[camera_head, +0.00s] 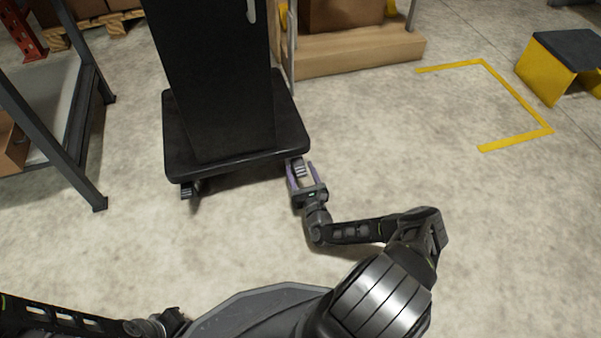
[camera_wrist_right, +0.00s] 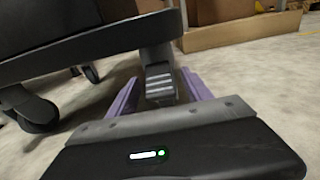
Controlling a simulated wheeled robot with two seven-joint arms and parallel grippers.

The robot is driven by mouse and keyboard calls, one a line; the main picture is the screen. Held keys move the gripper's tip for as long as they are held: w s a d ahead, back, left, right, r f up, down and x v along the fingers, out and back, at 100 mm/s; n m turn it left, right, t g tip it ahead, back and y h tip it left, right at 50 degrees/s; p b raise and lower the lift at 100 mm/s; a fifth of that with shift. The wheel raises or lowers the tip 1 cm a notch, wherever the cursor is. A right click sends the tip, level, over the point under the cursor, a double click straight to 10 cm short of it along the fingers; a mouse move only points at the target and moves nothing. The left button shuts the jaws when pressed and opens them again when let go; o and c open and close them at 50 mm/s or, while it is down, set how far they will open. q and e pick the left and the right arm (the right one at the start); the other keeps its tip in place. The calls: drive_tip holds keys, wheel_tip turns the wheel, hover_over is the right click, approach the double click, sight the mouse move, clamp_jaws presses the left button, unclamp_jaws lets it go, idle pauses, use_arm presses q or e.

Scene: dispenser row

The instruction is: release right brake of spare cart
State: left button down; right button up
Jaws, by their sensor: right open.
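The spare cart is a black cart (camera_head: 230,147) with a flat base and a tall dark body, standing ahead of me in the head view. Its base also shows in the right wrist view (camera_wrist_right: 95,40). The right brake is a ridged grey pedal (camera_wrist_right: 160,84) at the cart's front right corner; it also shows in the head view (camera_head: 299,171). My right gripper (camera_head: 303,172) is open, with its purple fingers on either side of the pedal. I cannot tell whether they touch it. A second pedal (camera_head: 188,190) is at the front left corner. My left gripper is not clearly visible.
A metal rack (camera_head: 70,168) stands on the left. A wooden platform with boxes (camera_head: 350,52) is behind the cart. A yellow step stool (camera_head: 543,72) and yellow floor tape (camera_head: 517,140) are on the right. The floor right of the cart is clear.

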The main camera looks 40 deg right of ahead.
drive_tip(key=shift+w, duration=0.1)
clamp_jaws()
idle(0.6)
idle(0.8)
